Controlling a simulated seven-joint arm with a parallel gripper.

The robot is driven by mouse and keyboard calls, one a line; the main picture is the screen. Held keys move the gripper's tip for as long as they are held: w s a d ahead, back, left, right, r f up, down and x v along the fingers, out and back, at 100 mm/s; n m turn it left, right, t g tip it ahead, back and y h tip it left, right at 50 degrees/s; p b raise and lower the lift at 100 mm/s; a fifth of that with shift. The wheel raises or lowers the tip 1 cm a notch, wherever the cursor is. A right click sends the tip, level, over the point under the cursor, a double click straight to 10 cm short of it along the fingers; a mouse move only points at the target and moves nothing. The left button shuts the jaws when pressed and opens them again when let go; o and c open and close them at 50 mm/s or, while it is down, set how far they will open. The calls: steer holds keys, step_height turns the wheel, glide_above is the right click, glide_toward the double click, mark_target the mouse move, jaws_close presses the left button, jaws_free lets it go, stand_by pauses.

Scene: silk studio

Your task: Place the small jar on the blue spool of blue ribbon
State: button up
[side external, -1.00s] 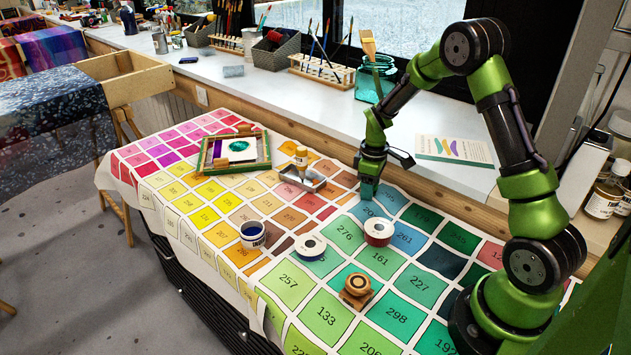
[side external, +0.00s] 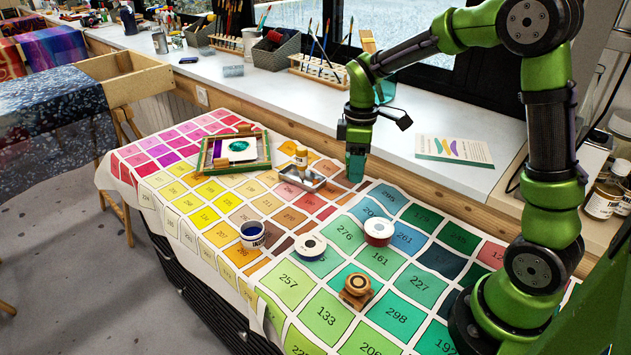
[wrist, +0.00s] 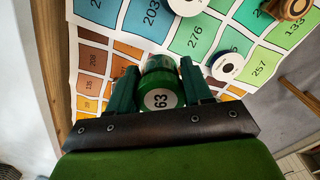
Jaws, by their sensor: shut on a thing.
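The small jar (wrist: 162,82) is green, with a round white label reading 63, and sits between my fingers in the wrist view. My gripper (side external: 356,172) is shut on it, above the back edge of the printed cloth; there the jar is hard to tell from the green fingers. It also shows in the wrist view (wrist: 165,88). The blue spool of blue ribbon (side external: 310,245) lies flat with a white face and dark centre hole, to the left and nearer the camera than my gripper. It shows right of the jar in the wrist view (wrist: 227,67).
A red spool (side external: 378,230) lies right of the blue one. A wooden-knobbed block (side external: 357,288) is in front.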

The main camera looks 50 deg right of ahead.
steer(key=s+a+f+n, duration=0.4)
steer(key=s+a+n, duration=0.8)
steer(key=s+n, duration=0.3)
steer(key=m, duration=0.1)
glide_above(311, 242)
steer(key=s, duration=0.1)
steer(key=shift+f, duration=0.7)
steer(key=shift+w+f, duration=0.25)
steer(key=shift+f, duration=0.65)
steer(key=shift+w+f, duration=0.2)
steer(key=shift+f, duration=0.7)
steer(key=shift+f, duration=0.15)
steer(key=o, duration=1.1)
steer(key=shift+c, duration=0.2)
